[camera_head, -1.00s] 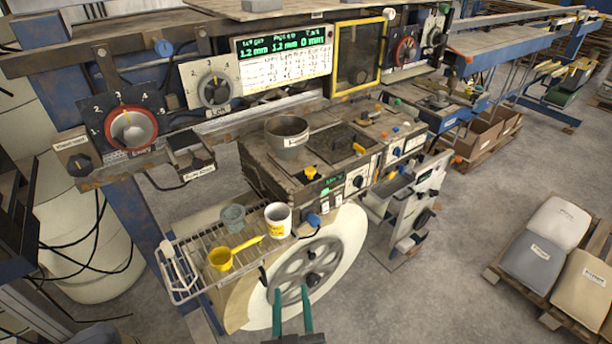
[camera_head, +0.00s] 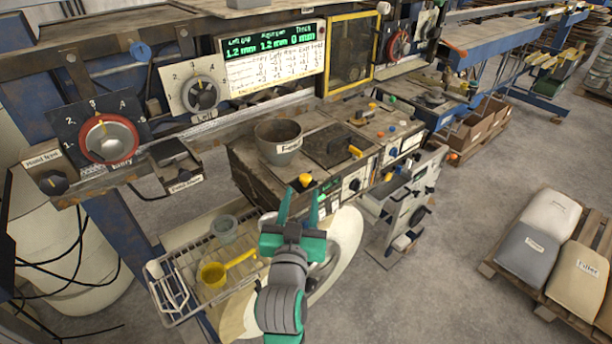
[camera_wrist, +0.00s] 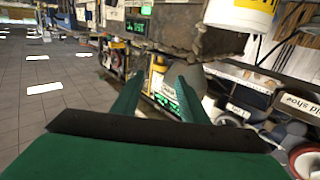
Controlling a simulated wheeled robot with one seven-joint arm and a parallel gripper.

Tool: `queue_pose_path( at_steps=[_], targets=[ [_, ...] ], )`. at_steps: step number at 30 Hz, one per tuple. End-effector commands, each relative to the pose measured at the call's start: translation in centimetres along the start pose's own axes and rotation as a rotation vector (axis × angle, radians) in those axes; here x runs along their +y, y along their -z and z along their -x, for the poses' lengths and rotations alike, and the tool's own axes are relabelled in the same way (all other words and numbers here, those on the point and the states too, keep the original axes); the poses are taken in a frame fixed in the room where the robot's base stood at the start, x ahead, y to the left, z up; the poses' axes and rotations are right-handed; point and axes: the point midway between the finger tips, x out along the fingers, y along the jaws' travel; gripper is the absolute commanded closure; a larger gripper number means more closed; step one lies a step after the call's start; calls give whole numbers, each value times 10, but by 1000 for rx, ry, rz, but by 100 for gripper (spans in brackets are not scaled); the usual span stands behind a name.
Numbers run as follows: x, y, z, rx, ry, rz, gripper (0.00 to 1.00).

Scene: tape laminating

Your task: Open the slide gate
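My gripper (camera_head: 300,200) is raised in front of the machine housing, fingers apart with nothing between them; both fingers also show in the wrist view (camera_wrist: 158,85). No part is clearly labelled as the slide gate. A dark square plate (camera_head: 328,142) lies on top of the machine beside a grey bowl (camera_head: 279,140), with a yellow handle (camera_head: 355,151) at its right edge. A yellow knob (camera_head: 305,180) sits at the housing's front edge, just beyond the fingertips in the head view. My gripper appears apart from these parts.
A wire rack (camera_head: 175,285) holds a yellow ladle (camera_head: 213,273) and a grey cup (camera_head: 224,229). A white cup (camera_wrist: 240,15) shows close by in the wrist view. A large pale roll (camera_head: 348,235) is partly behind my arm. Open floor lies right (camera_head: 460,215).

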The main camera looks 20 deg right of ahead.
Motion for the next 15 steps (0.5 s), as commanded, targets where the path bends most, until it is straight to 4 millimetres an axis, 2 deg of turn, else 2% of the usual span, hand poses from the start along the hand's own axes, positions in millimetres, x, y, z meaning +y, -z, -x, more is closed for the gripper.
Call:
queue_pose_path(
  at_steps=[6, 15],
  targets=[
    [0, 0, -41, 0, -1, -1, 60],
    [3, 0, -78, 1, -4, -1, 60]
  ],
)
